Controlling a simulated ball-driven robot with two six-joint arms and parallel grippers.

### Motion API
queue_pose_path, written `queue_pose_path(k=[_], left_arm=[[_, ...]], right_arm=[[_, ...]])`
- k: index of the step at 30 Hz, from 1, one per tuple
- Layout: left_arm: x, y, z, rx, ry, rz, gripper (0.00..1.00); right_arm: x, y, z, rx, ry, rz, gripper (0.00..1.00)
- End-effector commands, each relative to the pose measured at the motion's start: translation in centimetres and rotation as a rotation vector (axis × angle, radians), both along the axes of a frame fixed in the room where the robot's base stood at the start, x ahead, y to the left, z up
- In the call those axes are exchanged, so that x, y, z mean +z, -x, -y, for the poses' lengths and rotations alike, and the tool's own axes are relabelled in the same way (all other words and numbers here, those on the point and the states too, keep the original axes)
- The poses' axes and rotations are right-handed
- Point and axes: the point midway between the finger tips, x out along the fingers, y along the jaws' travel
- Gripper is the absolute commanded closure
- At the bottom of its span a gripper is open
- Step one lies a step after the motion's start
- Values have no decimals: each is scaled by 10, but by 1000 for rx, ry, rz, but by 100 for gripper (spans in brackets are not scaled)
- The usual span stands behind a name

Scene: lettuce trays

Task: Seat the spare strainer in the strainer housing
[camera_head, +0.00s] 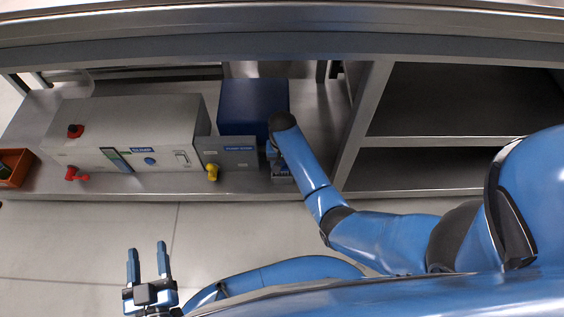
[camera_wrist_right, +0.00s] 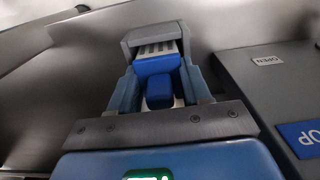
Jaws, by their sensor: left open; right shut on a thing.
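My right gripper (camera_wrist_right: 158,72) is shut on a blue block (camera_wrist_right: 155,66), which I take for the handle of the spare strainer. Just beyond it is a grey frame with a slotted pale face (camera_wrist_right: 157,48); I cannot tell whether this frame belongs to the strainer or to its housing, nor how far one sits in the other. In the head view my right forearm comes down to the shelf and covers most of this spot; a grey slotted part (camera_head: 282,178) shows below the wrist. My left gripper (camera_head: 147,248) is open and empty above the floor.
A grey sump box (camera_head: 185,120) with red knobs stands on the steel shelf. An orange crate (camera_head: 22,157) is far left. A post (camera_head: 360,125) stands right of my wrist.

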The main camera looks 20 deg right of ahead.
Motion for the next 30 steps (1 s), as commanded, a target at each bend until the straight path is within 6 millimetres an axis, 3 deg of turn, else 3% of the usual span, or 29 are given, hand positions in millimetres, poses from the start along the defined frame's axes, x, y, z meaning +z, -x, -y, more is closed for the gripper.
queue_pose_path(k=[30], left_arm=[[7, 0, 0, 0, 0, 0, 45]], right_arm=[[-1, 0, 0, 0, 0, 0, 82]])
